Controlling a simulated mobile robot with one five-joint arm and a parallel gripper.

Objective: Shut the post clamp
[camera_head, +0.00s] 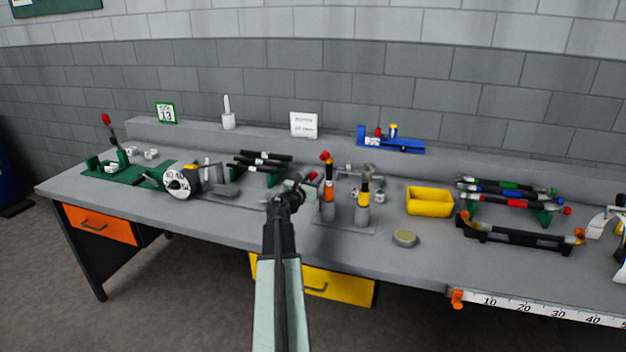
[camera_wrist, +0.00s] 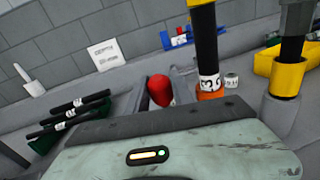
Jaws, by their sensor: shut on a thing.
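The post clamp appears to be the fixture with two posts on a grey base plate (camera_head: 345,226), right of my gripper. Its left post (camera_head: 328,205) has orange and grey bands and a red top. Its right post (camera_head: 363,205) has a yellow collar and a grey lower sleeve. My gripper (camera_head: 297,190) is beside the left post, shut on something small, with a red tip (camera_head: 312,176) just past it. In the wrist view a red knob (camera_wrist: 160,90) shows behind my pale green gripper body.
A tape-like wheel (camera_head: 178,184) is at left. The bench front (camera_head: 225,232) is clear.

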